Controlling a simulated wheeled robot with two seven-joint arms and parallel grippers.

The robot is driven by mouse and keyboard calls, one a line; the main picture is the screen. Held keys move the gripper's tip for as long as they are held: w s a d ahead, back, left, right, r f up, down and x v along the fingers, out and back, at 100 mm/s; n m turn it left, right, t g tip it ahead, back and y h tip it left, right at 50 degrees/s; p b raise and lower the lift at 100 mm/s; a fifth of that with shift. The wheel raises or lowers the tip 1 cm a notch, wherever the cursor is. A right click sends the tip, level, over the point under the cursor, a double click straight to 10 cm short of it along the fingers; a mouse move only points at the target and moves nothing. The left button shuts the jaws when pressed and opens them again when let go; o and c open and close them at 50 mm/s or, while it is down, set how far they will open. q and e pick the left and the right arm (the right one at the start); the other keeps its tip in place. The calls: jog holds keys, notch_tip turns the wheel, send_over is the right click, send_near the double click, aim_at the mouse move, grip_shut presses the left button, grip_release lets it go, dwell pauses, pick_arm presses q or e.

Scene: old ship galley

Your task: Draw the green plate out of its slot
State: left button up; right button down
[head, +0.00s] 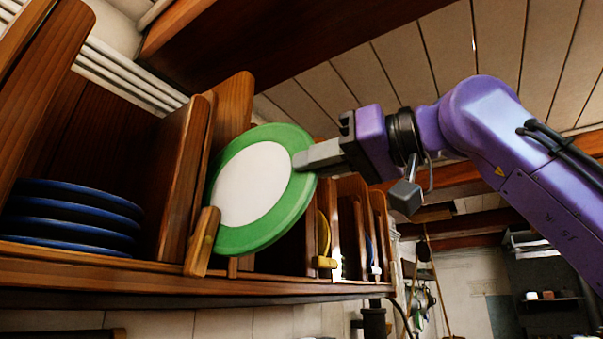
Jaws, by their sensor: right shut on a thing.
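The green plate (225,239) has a broad green rim and a white centre. It stands tilted on edge at the wooden rack (190,180), between upright dividers, with a large part of its face showing in front of them. A short wooden peg (202,241) stands in front of its lower left edge. My right gripper (302,161) comes in from the right and is shut on the plate's upper right rim. Whether the plate's lower edge touches the shelf is hard to tell. My left gripper is not in view.
A stack of several blue plates (73,218) lies in the left compartment. Wooden dividers (234,104) rise close on the left. The room right of the rack, below my arm, looks open.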

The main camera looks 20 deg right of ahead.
jog(key=b+v, duration=0.1)
jog(key=v, duration=0.8)
jog(key=shift+s+a, duration=0.2)
jog(key=shift+a, duration=0.1)
